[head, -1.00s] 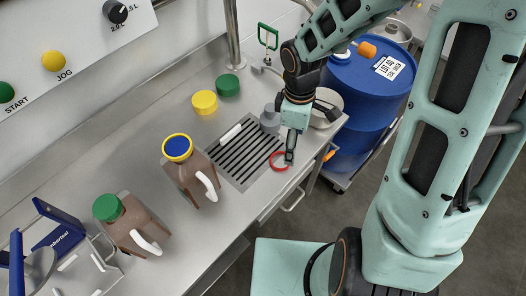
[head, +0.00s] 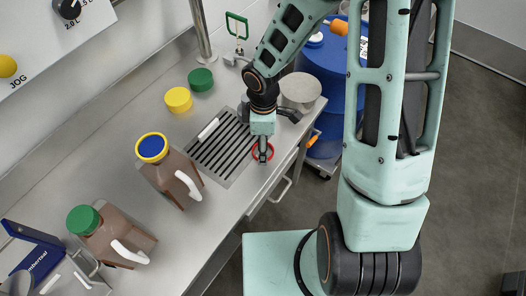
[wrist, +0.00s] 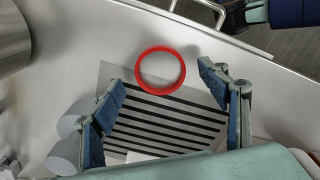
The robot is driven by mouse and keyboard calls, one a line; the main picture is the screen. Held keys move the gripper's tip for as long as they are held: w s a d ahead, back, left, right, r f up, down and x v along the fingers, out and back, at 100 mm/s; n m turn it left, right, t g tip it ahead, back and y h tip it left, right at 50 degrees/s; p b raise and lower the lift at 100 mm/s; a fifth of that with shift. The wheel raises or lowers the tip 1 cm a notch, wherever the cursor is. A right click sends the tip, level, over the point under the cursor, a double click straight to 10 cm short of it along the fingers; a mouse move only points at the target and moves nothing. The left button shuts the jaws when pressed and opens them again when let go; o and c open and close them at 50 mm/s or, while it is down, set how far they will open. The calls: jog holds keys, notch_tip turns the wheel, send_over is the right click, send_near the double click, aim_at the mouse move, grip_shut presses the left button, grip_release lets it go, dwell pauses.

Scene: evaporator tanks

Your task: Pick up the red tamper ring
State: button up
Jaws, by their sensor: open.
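The red tamper ring (head: 271,152) lies flat at the right end of the slotted drain grate, near the counter's front edge. In the wrist view the whole ring (wrist: 160,49) shows, partly over the grate's edge plate and partly over bare steel. My gripper (head: 263,158) points down at the ring and hides part of it in the head view. In the wrist view my gripper (wrist: 160,95) is open and empty, with blue-padded fingers to the left and right. The ring lies between and beyond the fingertips, apart from them as far as I can see.
The drain grate (head: 226,150) carries a white cylinder (head: 208,130). Yellow (head: 178,99) and green (head: 201,79) lids lie behind it. Two brown jugs, one blue-and-yellow capped (head: 168,180) and one green-capped (head: 105,235), stand left. A metal handle (wrist: 205,8) runs along the counter edge.

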jog(key=shift+f, duration=0.85)
jog(key=c, duration=0.8)
jog(key=shift+r, duration=0.15)
